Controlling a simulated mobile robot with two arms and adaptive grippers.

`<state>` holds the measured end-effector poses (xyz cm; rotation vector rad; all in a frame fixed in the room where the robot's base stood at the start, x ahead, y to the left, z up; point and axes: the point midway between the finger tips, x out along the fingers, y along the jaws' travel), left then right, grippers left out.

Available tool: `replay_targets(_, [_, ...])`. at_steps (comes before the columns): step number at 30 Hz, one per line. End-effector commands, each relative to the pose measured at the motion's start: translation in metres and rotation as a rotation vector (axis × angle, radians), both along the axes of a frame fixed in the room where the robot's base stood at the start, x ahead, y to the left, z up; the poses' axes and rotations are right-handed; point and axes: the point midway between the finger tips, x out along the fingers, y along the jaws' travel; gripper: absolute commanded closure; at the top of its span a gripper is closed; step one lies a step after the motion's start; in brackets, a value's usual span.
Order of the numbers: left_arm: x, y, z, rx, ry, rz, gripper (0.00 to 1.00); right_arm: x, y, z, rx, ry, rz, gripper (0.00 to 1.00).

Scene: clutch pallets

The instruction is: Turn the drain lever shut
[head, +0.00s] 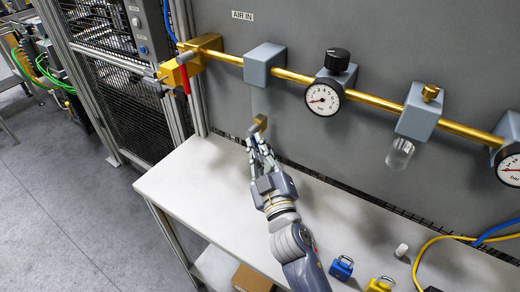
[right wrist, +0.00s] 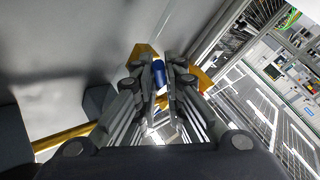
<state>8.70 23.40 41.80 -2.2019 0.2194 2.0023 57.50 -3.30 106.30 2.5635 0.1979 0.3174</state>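A small brass drain fitting (head: 259,123) sits below a grey block (head: 265,64) on the brass air line, under a clear bowl that is hard to make out. My right gripper (head: 255,143) is at this fitting, just above the white bench. In the right wrist view a small blue piece (right wrist: 159,74), apparently the drain lever, lies between the fingertips of my right gripper (right wrist: 159,68). Brass parts (right wrist: 141,52) show just beyond it. The fingers are close around the blue piece; whether both touch it cannot be told. My left gripper is out of view.
A brass valve with a red handle (head: 184,79) is at the upper left. Gauges (head: 322,100) and another clear bowl (head: 399,154) hang to the right. A blue padlock (head: 341,267), a yellow padlock (head: 380,285) and cables lie on the bench (head: 205,172). Its left part is clear.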

Motion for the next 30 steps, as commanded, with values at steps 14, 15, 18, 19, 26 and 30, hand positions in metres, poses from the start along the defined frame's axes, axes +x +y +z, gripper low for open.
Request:
replay_targets(14, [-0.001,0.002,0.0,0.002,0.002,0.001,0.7,0.001,0.0,0.008,0.002,-0.008,0.0,0.71])
replay_targets(15, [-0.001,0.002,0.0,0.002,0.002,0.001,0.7,0.001,0.0,0.011,0.002,-0.01,0.001,0.71])
replay_targets(18, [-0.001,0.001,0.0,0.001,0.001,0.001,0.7,0.001,0.0,0.024,0.0,-0.014,0.001,0.71])
replay_targets(19, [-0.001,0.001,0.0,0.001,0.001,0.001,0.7,0.001,0.0,0.029,-0.001,-0.014,0.002,0.71])
replay_targets(26, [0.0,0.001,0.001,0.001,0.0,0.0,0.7,0.002,0.001,0.08,0.006,-0.026,0.002,0.7])
replay_targets(30, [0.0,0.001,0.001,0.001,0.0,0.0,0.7,0.002,0.0,0.102,0.005,-0.03,-0.001,0.66])
